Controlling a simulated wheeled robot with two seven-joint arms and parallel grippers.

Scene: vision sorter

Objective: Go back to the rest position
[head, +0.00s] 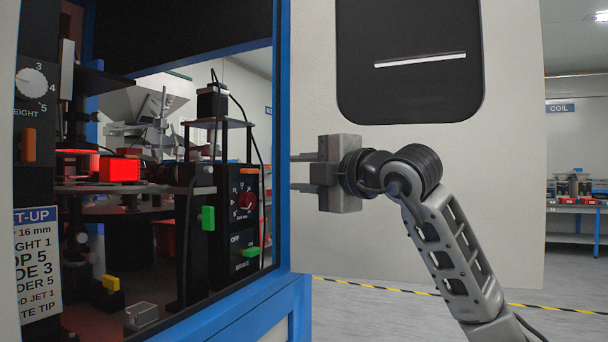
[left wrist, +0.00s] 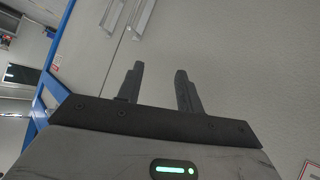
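My right gripper (head: 303,172) is in the middle of the head view, its arm coming up from the lower right. Its two fingers point left and stand apart with nothing between them. It is in front of the pale cabinet door (head: 515,190), close to the blue frame edge. My left gripper (left wrist: 160,82) does not show in the head view. In the left wrist view its two dark fingers stand apart, with only pale panel surface and no object between them.
The sorter machine (head: 228,255) fills the left, inside a blue frame (head: 283,130). It has a dial, a green switch (head: 208,218) and a glowing red block (head: 118,170). The pale door has a dark window (head: 410,90). Grey floor (head: 375,310) with a yellow-black line lies right.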

